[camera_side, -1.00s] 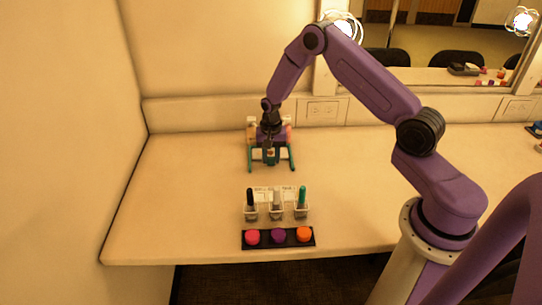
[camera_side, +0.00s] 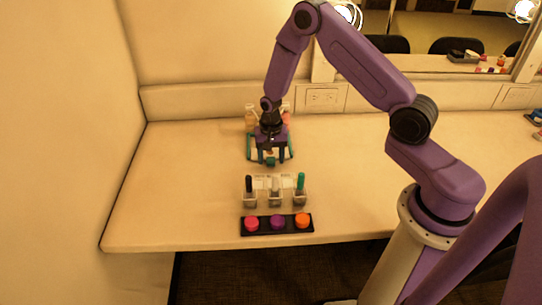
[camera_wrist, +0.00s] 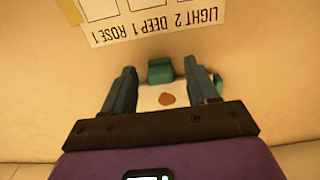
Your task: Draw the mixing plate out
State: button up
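The mixing plate (camera_wrist: 148,98) is a pale plate with a brown blob (camera_wrist: 167,99) on it, in the wrist view. A teal tab (camera_wrist: 160,70) stands at its front edge. In the side view the plate is mostly hidden under my gripper (camera_side: 271,159), inside a low teal frame (camera_side: 249,150). My gripper is open and points down, its fingers spread to both sides of the teal tab. In the wrist view gaps show between the tab and both fingers, so my gripper (camera_wrist: 160,67) holds nothing.
A printed card (camera_wrist: 150,22) lies in front of the frame. Nearer stand three clear cups with a black, a white and a green stick (camera_side: 300,182), then a black strip (camera_side: 240,226) with pink, purple and orange pots. Bottles (camera_side: 250,118) stand behind. The table is clear at left.

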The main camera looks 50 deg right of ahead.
notch_tip(320, 180, up, 17)
jog(key=shift+r, duration=0.2)
dwell(0.7)
jog(key=s+a+r+n, duration=0.3)
jog(key=s+a+n, duration=0.2)
jog(key=s, duration=0.2)
jog(key=s+a+r+n, duration=0.3)
jog(key=s+a+n, duration=0.2)
jog(key=s+n, duration=0.15)
jog(key=s+d+r+n, duration=0.1)
jog(key=s+r+n, duration=0.1)
jog(key=s+n, duration=0.8)
jog(key=s, duration=0.8)
jog(key=shift+s, duration=0.2)
